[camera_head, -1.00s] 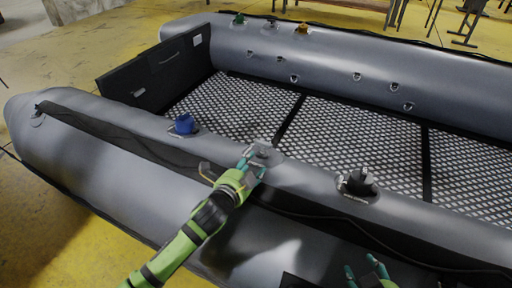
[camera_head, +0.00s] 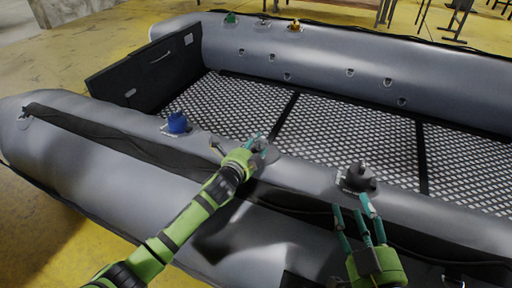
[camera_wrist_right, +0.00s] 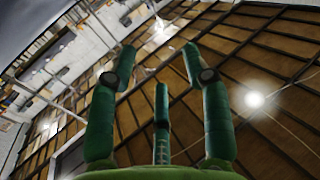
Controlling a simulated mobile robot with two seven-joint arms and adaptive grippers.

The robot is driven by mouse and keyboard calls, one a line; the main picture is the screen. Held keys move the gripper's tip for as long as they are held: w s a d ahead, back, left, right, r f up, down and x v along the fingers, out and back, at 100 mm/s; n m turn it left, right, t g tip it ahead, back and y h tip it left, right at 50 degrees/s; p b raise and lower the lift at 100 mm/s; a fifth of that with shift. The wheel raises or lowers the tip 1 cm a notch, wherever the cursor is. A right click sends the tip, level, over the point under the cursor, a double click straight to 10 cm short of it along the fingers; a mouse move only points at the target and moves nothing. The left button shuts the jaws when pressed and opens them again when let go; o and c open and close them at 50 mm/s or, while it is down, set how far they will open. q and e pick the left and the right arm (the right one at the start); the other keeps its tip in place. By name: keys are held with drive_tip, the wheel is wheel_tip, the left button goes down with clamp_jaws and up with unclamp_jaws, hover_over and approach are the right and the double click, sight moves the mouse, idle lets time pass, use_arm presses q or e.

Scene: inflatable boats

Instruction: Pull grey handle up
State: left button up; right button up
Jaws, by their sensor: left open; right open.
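A grey inflatable boat (camera_head: 90,165) fills the head view. My left gripper (camera_head: 256,143) is open over the near tube, with its fingertips at a small grey fitting (camera_head: 267,153) on top. The fitting is partly hidden, so I cannot tell contact or whether it is the grey handle. A dark grey knob-like handle (camera_head: 358,177) stands on the same tube to the right. My right gripper (camera_head: 352,208) is open and empty, its fingers pointing up just in front of that dark handle. In the right wrist view its spread fingers (camera_wrist_right: 157,65) have nothing between them.
A blue knob (camera_head: 177,122) stands on the near tube, left of my left gripper. Green (camera_head: 231,18) and orange (camera_head: 295,25) knobs are on the far tube. A black transom board (camera_head: 150,68) closes the left end.

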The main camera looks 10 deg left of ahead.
sight(257, 150)
use_arm(q)
drive_tip(key=shift+w+d, duration=0.1)
drive_tip(key=shift+w, duration=0.45)
clamp_jaws()
use_arm(e)
drive_tip(key=r, duration=0.1)
drive_tip(key=r+t+y, duration=0.1)
drive_tip(key=r, duration=0.1)
drive_tip(key=shift+s+a, duration=0.2)
drive_tip(key=shift+a, duration=0.2)
